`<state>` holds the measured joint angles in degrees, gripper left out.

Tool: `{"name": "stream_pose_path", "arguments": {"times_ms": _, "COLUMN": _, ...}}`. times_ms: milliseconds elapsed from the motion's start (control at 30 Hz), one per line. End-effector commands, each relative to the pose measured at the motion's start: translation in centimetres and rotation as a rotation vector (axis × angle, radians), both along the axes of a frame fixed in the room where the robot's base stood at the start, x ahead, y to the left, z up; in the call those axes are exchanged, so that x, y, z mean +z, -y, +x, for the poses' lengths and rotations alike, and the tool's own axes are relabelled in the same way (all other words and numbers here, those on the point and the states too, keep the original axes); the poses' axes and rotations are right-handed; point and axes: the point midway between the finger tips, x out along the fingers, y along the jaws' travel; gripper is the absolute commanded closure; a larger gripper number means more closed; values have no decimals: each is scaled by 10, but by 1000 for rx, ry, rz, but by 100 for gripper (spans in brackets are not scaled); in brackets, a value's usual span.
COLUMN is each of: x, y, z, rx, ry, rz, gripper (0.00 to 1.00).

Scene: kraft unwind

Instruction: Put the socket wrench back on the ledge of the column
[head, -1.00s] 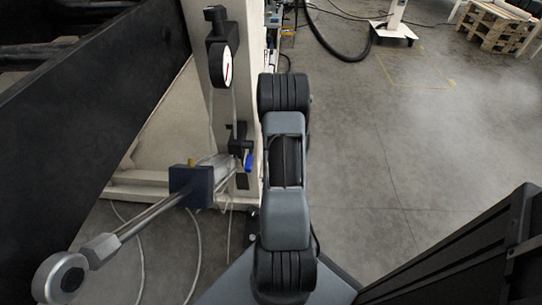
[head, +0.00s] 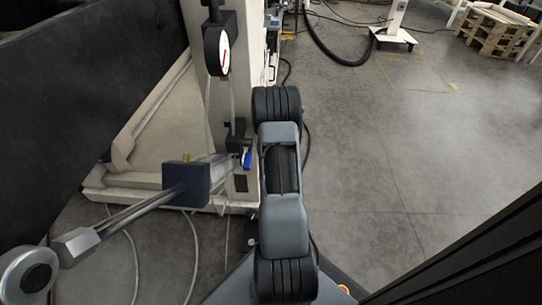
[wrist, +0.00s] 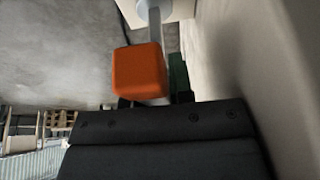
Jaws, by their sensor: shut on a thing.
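The socket wrench (wrist: 140,75) shows in the wrist view as an orange block-like grip with a grey shaft running up to a pale round end at the top edge. My gripper (wrist: 155,103) is shut on it, at the orange part. The dark gripper body fills the bottom of that view and the fingers are mostly hidden. The beige column (head: 245,60) stands left of my arm in the head view. Its ledge cannot be made out. My gripper and the wrench do not show in the head view.
A dial gauge (head: 217,50) hangs on the column. A cylinder with a dark block (head: 187,185) and rod juts out at lower left. A large dark panel (head: 80,95) fills the left. Open floor (head: 390,160) lies right; pallets (head: 496,28) stand far right. A pale beige surface (wrist: 265,70) is close in the wrist view.

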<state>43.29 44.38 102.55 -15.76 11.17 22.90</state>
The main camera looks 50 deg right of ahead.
Motion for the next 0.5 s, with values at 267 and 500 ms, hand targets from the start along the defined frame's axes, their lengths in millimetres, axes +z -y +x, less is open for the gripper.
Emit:
{"name": "stream_pose_path", "arguments": {"times_ms": 267, "x": -3, "y": 0, "z": 0, "rx": -1, "ry": 2, "rz": -1, "gripper": 100}}
{"name": "stream_pose_path", "arguments": {"times_ms": 500, "x": -2, "y": 0, "z": 0, "rx": 0, "ry": 0, "rz": 0, "gripper": 58}}
